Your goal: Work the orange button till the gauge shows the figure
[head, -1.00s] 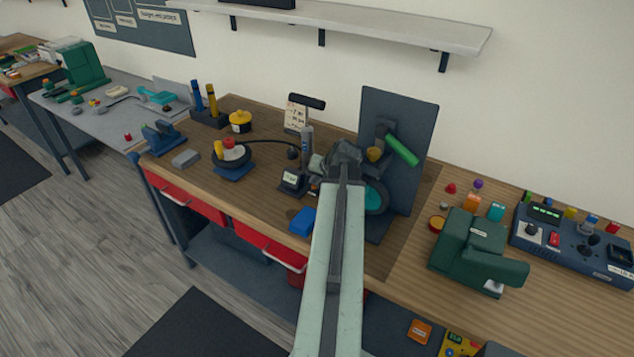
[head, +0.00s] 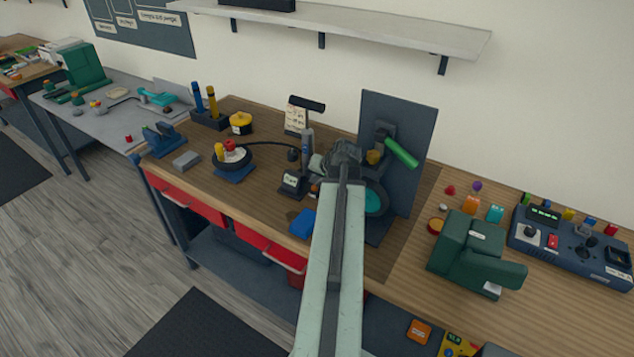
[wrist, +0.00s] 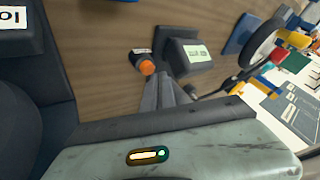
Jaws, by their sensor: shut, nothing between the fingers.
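The orange button (wrist: 146,67) is a round knob on a small dark housing, in the wrist view, just left of the gauge. A bit of orange, likely the same button, shows in the head view (head: 314,189) beside my arm. The gauge (head: 293,183) is a dark box with a pale display; it also shows in the wrist view (wrist: 190,53), its reading too small to make out. My gripper (wrist: 165,78) is shut and empty, its tips just right of the button and below the gauge in the picture; contact cannot be told. In the head view my arm hides the fingertips.
A pump with a black T-handle (head: 307,104) and a paper card (head: 297,118) stand behind the gauge. A dark upright panel (head: 400,125) with a green handle is right of my arm. A blue block (head: 302,222) lies near the front edge. A hose runs left to a wheel (head: 232,160).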

